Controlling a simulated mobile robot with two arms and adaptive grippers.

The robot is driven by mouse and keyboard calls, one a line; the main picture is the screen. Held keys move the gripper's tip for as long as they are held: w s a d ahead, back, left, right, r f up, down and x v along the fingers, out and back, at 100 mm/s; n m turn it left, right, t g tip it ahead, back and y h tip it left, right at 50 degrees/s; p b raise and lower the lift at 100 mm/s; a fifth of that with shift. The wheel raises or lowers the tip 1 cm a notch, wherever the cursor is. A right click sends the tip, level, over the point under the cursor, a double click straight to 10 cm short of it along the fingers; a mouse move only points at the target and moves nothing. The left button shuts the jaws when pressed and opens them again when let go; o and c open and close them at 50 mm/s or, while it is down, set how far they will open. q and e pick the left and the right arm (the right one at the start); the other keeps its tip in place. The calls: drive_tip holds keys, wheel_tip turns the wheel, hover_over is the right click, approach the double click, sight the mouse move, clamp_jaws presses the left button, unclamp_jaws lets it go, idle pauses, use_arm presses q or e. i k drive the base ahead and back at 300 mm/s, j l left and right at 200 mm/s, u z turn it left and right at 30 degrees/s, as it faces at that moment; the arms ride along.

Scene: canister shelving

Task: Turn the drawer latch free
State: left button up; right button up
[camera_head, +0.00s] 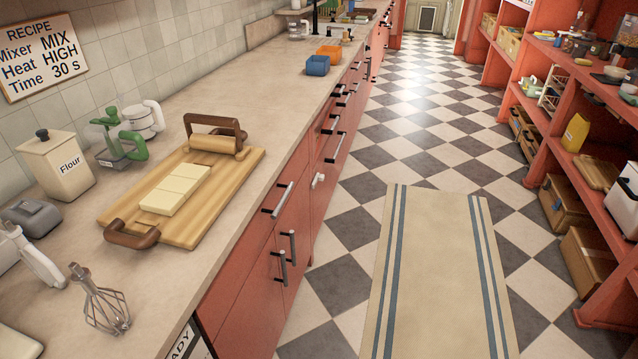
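Red drawer fronts (262,248) run along the side of the counter on the left. A small white fitting (318,181) sticks out from the red front past the nearest drawers and looks like the latch; it is too small to tell how it is turned. Dark and silver bar handles show on the drawers, such as the near drawer handle (280,199). Neither of my grippers is in view.
The counter (270,95) holds a wooden board (222,195) with pale blocks, a flour canister (57,165), a whisk (100,300), and blue (318,66) and orange bins. A striped rug (435,270) lies on the open checkered floor. Red shelving (565,110) stands right.

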sight(318, 177)
drive_tip(key=i+l+u, duration=0.1)
drive_tip(key=u, duration=0.3)
drive_tip(key=i+l+u, duration=0.15)
drive_tip(key=u, duration=0.3)
drive_tip(key=i+l+u, duration=0.2)
drive_tip(key=u, duration=0.2)
